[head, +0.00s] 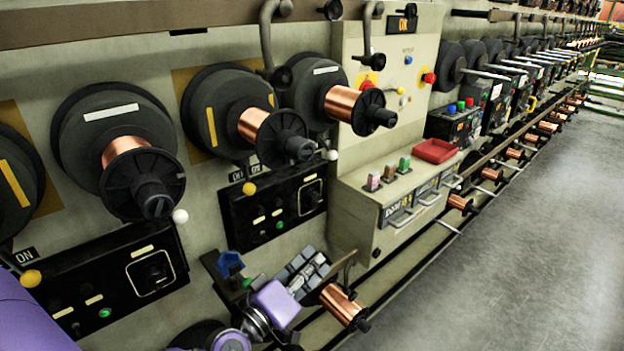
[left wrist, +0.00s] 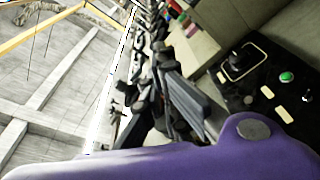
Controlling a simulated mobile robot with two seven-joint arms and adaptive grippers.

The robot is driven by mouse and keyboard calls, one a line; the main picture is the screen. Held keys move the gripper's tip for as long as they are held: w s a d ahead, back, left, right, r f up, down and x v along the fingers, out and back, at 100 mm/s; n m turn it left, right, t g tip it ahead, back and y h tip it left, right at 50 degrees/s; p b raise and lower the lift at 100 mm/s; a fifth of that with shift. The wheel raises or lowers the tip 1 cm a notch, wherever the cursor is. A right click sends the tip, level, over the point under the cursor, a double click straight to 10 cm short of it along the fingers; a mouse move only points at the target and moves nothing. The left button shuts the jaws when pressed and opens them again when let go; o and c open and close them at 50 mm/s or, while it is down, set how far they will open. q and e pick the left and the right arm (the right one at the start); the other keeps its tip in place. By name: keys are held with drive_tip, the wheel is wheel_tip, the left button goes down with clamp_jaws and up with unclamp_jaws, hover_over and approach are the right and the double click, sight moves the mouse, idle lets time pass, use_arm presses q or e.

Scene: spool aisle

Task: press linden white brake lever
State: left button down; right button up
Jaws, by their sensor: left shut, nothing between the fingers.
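White ball-tipped levers show in the head view: one (head: 180,216) below the left copper spool, and another (head: 331,154) below the spools further right. I cannot read which one is marked linden. Yellow-tipped levers (head: 32,278) and (head: 249,188) stand near them. My left gripper (head: 308,268) is at the bottom middle, below and in front of the black panels, shut and empty. It is apart from both white levers. Its dark fingers also show in the left wrist view (left wrist: 190,100), where I make out no white lever. My right gripper is not in view.
Black control panels (head: 283,205) with knobs and a green button line the machine wall. A grey cabinet (head: 360,205) juts out to the right, with a red tray (head: 436,150) on top. A low copper spool (head: 342,303) is close to my left gripper. The floor (head: 520,250) at right is clear.

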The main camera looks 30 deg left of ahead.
use_arm(q)
drive_tip(key=w+a+r+n+y, duration=0.7)
drive_tip(key=a+r+n, duration=0.3)
drive_tip(key=a+n, duration=0.2)
drive_tip(key=shift+w+a+n+t+y, duration=0.15)
drive_tip(key=shift+w+n+t+y, duration=0.2)
drive_tip(key=shift+w+n, duration=0.55)
approach(326, 148)
drive_tip(key=shift+w+a+r+b, duration=0.15)
drive_tip(key=shift+w+a+b, duration=0.25)
drive_tip(key=shift+w+a, duration=0.6)
drive_tip(key=shift+s+a, duration=0.1)
